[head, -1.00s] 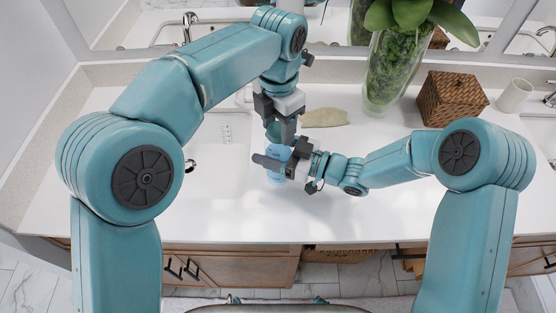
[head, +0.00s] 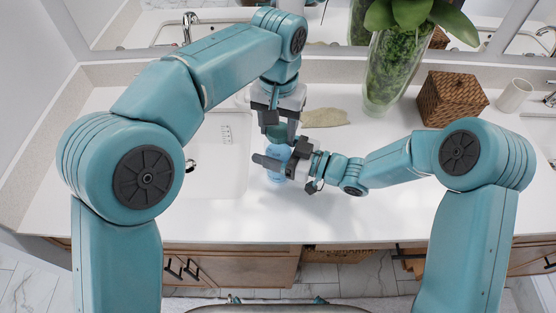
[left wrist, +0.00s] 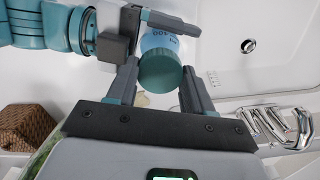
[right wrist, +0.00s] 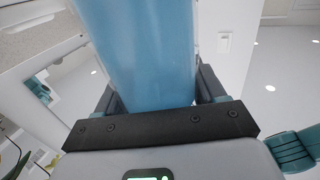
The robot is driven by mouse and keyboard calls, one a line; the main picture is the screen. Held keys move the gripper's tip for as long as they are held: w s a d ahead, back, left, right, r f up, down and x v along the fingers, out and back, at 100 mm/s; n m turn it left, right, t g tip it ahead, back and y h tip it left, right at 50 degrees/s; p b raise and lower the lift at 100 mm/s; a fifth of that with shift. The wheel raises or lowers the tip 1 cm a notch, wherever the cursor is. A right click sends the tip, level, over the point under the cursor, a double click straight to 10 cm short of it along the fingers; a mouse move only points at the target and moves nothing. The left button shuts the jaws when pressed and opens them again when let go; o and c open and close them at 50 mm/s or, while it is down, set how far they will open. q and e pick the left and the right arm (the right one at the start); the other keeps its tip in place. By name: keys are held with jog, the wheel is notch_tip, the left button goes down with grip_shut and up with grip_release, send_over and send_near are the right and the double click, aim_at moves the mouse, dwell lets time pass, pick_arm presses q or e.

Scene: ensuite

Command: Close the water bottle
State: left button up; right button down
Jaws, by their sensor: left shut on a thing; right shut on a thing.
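The light-blue water bottle (head: 277,153) stands upright on the white counter, right of the sink. My right gripper (head: 282,165) is shut around its body from the side; the blue body fills much of the right wrist view (right wrist: 150,50). The teal cap (left wrist: 163,72) is at the bottle's top, in line with the body (left wrist: 158,41). I cannot tell how tightly it sits. My left gripper (head: 276,138) points straight down over the bottle, shut on the cap with a finger on either side. The bottle's neck is hidden.
The white sink (head: 222,165) lies just left of the bottle. A beige cloth-like piece (head: 326,117) lies behind it. A tall glass vase with greenery (head: 388,75), a woven box (head: 452,98) and a white cup (head: 514,95) stand to the back right. The front counter is clear.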

pick_arm(q)
jog(key=m, duration=2.3)
jog(key=shift+m, duration=0.3)
jog(key=o, duration=1.2)
jog(key=shift+c, duration=0.2)
jog(key=shift+r, duration=2.2)
